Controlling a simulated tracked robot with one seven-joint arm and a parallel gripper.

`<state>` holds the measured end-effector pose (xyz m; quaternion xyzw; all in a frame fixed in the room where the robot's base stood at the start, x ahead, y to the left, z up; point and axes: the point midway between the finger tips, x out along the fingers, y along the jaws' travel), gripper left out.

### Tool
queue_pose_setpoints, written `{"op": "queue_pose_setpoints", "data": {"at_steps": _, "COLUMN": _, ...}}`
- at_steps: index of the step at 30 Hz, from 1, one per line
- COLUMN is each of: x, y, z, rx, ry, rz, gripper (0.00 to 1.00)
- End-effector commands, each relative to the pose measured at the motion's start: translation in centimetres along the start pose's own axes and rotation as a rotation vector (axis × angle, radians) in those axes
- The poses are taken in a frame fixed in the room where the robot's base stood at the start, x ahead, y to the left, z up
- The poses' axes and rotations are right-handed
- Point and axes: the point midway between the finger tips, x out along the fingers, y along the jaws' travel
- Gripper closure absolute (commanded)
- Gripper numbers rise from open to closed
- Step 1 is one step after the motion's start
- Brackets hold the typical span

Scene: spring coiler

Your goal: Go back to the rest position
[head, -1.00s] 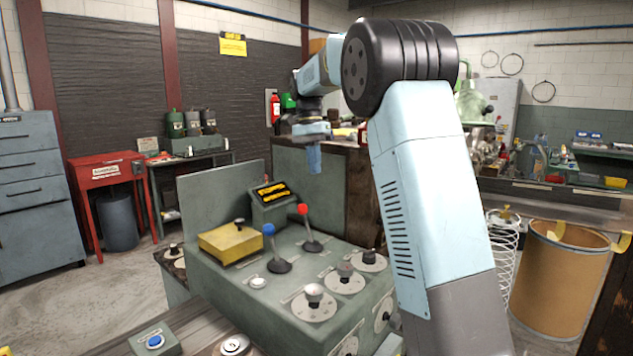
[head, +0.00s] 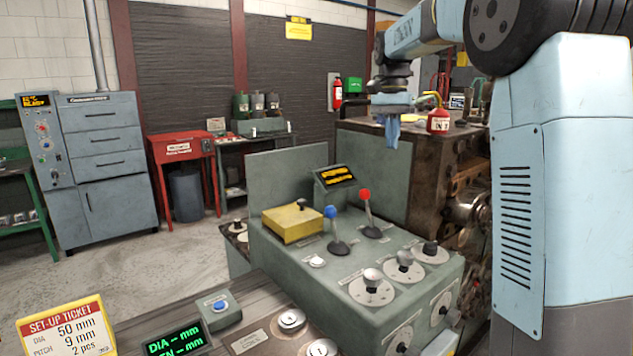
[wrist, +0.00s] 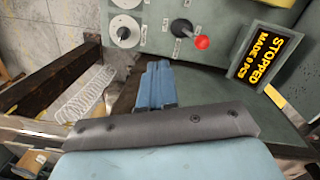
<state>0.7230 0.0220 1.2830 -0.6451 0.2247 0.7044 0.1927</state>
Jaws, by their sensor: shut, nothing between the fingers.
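My gripper (head: 392,132) hangs pointing down at the end of my light blue arm, in the upper right of the head view. It is above and behind the grey-green control console (head: 290,262), apart from it. Its blue fingers are together and empty; they also show in the wrist view (wrist: 157,82). The console carries a blue-knobbed lever (head: 331,212), a red-knobbed lever (head: 365,195), a yellow box (head: 292,224) and several dials. In the wrist view the console's display (wrist: 264,60) reads STOPPED, MADE, with a small PCS count.
A set-up ticket (head: 66,328) and a green readout (head: 176,340) stand at the front left. A red oil can (head: 438,121) stands on the machine behind the console. A coiled wire spring (wrist: 85,95) lies left in the wrist view. Open floor lies left of the console.

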Motion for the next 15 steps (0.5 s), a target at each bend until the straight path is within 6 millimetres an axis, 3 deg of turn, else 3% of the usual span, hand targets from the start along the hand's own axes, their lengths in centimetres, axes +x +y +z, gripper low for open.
{"op": "queue_pose_setpoints", "data": {"at_steps": 8, "x": -0.1, "y": 5.3, "z": 5.5, "rx": -0.123, "ry": 0.091, "rz": -0.085, "gripper": 1.0}}
{"op": "queue_pose_setpoints", "data": {"at_steps": 15, "x": 1.2, "y": 9.4, "z": 10.3, "rx": -0.23, "ry": 0.183, "rz": -0.14, "gripper": 1.0}}
